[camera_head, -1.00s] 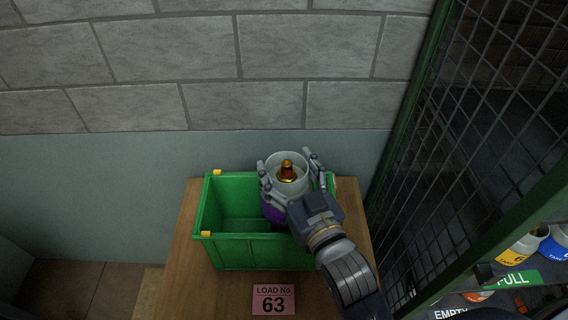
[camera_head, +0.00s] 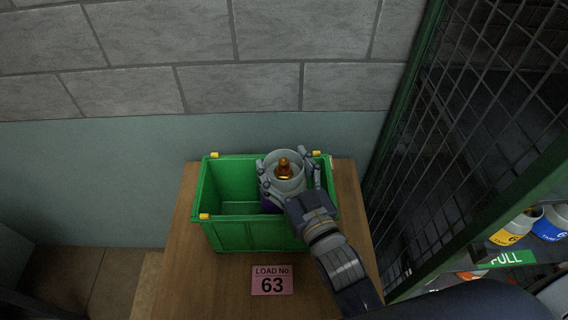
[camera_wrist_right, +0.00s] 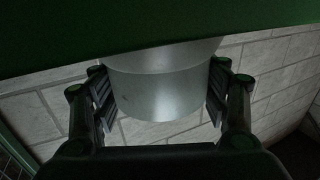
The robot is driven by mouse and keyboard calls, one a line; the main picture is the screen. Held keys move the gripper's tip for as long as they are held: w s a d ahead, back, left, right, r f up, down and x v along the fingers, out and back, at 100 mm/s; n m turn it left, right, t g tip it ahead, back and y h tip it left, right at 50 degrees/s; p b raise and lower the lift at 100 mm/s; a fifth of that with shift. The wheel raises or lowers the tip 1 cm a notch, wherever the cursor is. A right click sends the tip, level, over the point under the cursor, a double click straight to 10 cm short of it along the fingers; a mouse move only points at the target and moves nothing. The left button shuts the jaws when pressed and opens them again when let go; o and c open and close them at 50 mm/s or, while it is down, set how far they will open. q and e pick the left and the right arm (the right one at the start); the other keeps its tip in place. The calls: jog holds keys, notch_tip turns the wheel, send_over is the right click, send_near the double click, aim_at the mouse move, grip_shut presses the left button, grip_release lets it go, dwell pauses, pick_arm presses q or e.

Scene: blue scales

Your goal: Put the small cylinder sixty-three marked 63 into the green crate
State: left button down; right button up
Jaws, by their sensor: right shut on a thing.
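The small cylinder (camera_head: 284,172) has a grey collar, a brass valve on top and a purple body. It is upright inside the right half of the green crate (camera_head: 250,236). My right gripper (camera_head: 290,180) is shut on its collar; in the right wrist view the grey collar (camera_wrist_right: 160,95) sits between the two fingers. The crate wall hides the cylinder's lower part, so I cannot tell whether it touches the crate floor. No number shows on the cylinder. My left gripper is not in view.
A block wall is behind. A green-framed mesh cage (camera_head: 450,130) is on the right, with other cylinders (camera_head: 515,228) by a "FULL" sign (camera_head: 507,259). The crate's left half is empty.

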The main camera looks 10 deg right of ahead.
jog(key=shift+f, duration=0.1)
jog(key=o, duration=2.1)
jog(key=shift+f, duration=0.2)
jog(key=shift+r, duration=0.1)
